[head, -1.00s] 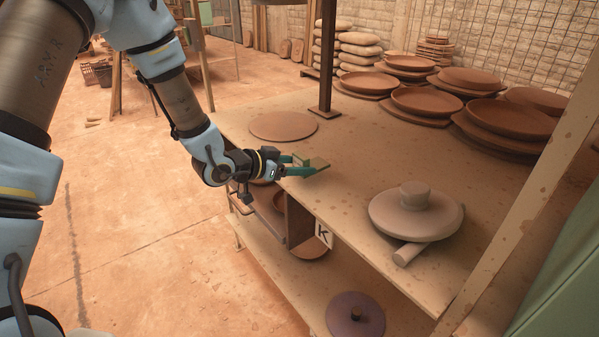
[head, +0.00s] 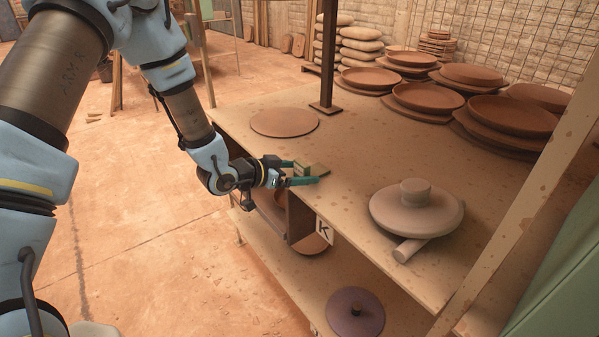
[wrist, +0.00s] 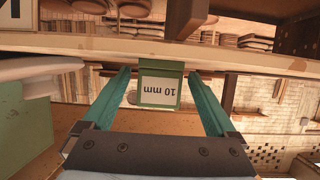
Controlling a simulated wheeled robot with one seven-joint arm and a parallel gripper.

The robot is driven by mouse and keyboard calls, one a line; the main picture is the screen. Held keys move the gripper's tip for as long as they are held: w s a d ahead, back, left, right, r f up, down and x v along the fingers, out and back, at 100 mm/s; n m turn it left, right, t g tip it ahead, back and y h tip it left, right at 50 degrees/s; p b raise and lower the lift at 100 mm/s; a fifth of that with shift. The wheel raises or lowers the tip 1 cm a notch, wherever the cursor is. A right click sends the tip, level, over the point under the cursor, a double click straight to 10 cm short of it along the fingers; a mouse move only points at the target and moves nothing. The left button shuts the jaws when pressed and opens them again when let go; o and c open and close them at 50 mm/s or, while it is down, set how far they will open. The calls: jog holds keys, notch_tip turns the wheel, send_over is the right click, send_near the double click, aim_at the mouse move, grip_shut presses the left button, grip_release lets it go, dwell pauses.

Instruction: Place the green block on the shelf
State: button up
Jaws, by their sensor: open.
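The green block (head: 313,170) sits at the front edge of the wooden shelf top (head: 350,150), left of the lidded pot. In the wrist view it shows its green front with a white "10 mm" label (wrist: 160,90), upside down. My gripper (head: 299,173) has teal fingers and is open at the shelf's edge. In the wrist view the block lies between the two spread fingers (wrist: 160,100), with a gap on each side. Its underside is hidden in the head view.
A round clay disc (head: 284,122) lies behind the gripper, near a dark post (head: 327,60). A grey lidded piece (head: 416,208) rests at right on a small roller (head: 410,250). Stacked clay dishes (head: 428,97) fill the back. A "K" sign (head: 324,231) hangs below the edge.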

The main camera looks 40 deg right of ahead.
jog(key=shift+r, duration=0.25)
jog(key=b+v, duration=0.2)
jog(key=v, duration=1)
jog(key=shift+a+f, duration=0.1)
jog(key=shift+f, duration=0.05)
jog(key=w+a+n+t+y, duration=0.6)
jog(key=w+a, duration=0.6)
jog(key=a, duration=0.2)
jog(key=a+r+n+y, duration=0.2)
jog(key=a+n+y, duration=0.3)
jog(key=a, duration=0.9)
jog(key=s+a+r+n+g+y, duration=0.2)
jog(key=s+a+n+g, duration=0.1)
jog(key=s+a+n, duration=0.3)
jog(key=s+a, duration=0.2)
jog(key=a, duration=0.2)
jog(key=shift+s+r+g, duration=0.25)
jog(key=shift+s+g, duration=0.05)
jog(key=shift+s, duration=0.1)
